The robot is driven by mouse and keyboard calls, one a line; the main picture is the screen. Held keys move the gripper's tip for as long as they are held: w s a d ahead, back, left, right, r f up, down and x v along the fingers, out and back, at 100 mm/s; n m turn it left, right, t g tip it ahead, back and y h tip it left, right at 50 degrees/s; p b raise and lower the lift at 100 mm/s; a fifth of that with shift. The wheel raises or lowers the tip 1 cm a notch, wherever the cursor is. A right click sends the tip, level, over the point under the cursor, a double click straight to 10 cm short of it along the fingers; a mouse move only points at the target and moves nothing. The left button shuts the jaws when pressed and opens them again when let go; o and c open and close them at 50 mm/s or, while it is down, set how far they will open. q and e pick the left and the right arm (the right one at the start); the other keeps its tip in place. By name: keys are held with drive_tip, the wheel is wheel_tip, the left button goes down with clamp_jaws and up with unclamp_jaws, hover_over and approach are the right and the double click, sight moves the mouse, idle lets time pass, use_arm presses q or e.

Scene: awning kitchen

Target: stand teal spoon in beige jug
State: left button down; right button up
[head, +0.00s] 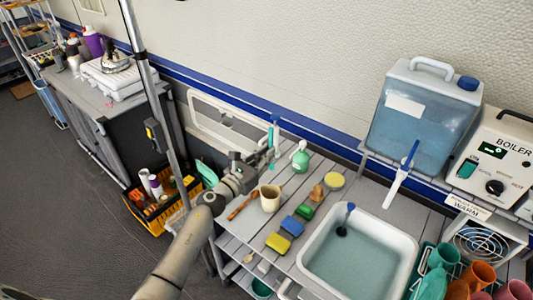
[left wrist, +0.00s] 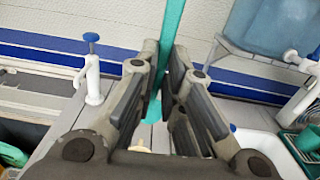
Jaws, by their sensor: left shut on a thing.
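My left gripper (head: 268,157) is shut on the teal spoon (head: 276,137), which stands roughly upright between its fingers. In the left wrist view the spoon (left wrist: 173,28) runs up between the fingers (left wrist: 165,70) and out of the top of the picture. The beige jug (head: 269,202) stands upright on the grey slatted counter, just in front of the gripper and to its lower right in the head view. The spoon is apart from the jug. The spoon's lower end is hard to make out behind the gripper. My right gripper is not in view.
A green pump bottle (head: 300,159) stands right of the gripper. A brown stick-like thing (head: 242,206) lies left of the jug; sponges (head: 278,243) lie in front. A water-filled sink (head: 352,268) is at right.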

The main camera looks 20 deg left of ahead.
use_arm(q)
wheel_tip(320, 180, down, 14)
drive_tip(key=b, duration=1.2)
drive_tip(key=shift+w+d, duration=0.15)
drive_tip(key=shift+w, duration=0.1)
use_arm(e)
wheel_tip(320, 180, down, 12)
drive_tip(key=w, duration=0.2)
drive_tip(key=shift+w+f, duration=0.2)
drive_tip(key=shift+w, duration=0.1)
use_arm(q)
drive_tip(key=shift+r, duration=0.1)
